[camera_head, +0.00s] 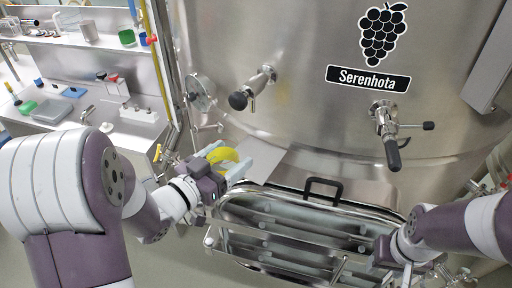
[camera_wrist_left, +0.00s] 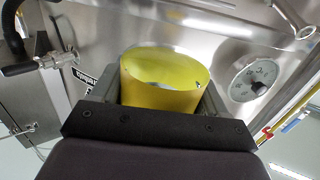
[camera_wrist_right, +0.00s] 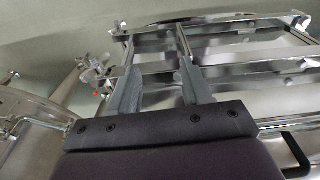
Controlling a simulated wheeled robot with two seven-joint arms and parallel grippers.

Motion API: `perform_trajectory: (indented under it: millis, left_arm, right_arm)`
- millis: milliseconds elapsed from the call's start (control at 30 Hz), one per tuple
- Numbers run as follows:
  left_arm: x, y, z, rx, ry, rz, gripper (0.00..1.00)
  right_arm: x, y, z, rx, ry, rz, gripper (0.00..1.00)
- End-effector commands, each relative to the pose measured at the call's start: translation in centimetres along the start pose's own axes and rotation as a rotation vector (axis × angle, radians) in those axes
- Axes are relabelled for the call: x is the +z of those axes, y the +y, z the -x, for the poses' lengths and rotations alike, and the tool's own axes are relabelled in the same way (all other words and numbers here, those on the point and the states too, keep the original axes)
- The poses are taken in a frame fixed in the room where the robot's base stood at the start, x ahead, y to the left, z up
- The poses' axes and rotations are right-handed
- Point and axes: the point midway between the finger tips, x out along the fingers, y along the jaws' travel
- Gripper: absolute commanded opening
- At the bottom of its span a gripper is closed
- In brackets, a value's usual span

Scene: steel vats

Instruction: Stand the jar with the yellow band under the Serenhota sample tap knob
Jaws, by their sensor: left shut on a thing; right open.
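The jar with the yellow band (camera_head: 222,155) is between the fingers of my left gripper (camera_head: 228,164), in front of the vat's lower left side. In the left wrist view the jar (camera_wrist_left: 165,82) shows its yellow band and open top, and the left gripper (camera_wrist_left: 160,100) is shut on it. The Serenhota label (camera_head: 368,78) is on the steel vat. One tap with a black knob (camera_head: 239,100) is left of the label, up and right of the jar; another tap with a black handle (camera_head: 393,152) is below the label. My right gripper (camera_wrist_right: 160,88) is open and empty.
A dial gauge (camera_head: 200,92) and a yellow pipe (camera_head: 158,70) are left of the taps. A bench (camera_head: 110,118) with lab items stands further left.

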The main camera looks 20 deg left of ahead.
Motion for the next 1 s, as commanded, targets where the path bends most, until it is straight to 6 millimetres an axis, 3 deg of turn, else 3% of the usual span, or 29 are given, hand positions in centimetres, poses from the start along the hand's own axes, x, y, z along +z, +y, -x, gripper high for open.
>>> perform_trajectory:
  millis: [133, 300, 400, 600, 967, 1000]
  left_arm:
    - [-0.7, 0.3, -5.4, 0.010, -0.002, 0.002, 0.29]
    - [-0.7, 0.0, -9.2, 0.002, -0.001, 0.000, 0.29]
    - [-0.4, 0.0, -9.9, 0.000, -0.001, 0.001, 0.29]
    - [2.7, 0.0, -10.2, 0.000, -0.004, 0.003, 0.29]
    - [3.5, -0.1, -10.2, -0.001, 0.000, 0.000, 0.29]
    - [3.4, -0.1, -10.2, -0.001, 0.000, 0.000, 0.80]
  right_arm:
    - [-0.2, 0.0, 1.8, 0.000, 0.000, 0.000, 0.49]
    - [-0.3, 0.0, 2.7, 0.000, 0.000, 0.000, 0.49]
    - [-0.3, 0.0, 2.8, 0.000, 0.000, 0.000, 0.49]
    - [-0.4, 0.0, 3.7, 0.000, 0.000, 0.000, 0.49]
    - [-0.4, 0.0, 3.1, 0.000, -0.001, 0.000, 0.49]
    - [-0.4, 0.0, 3.2, 0.000, -0.001, 0.000, 0.49]
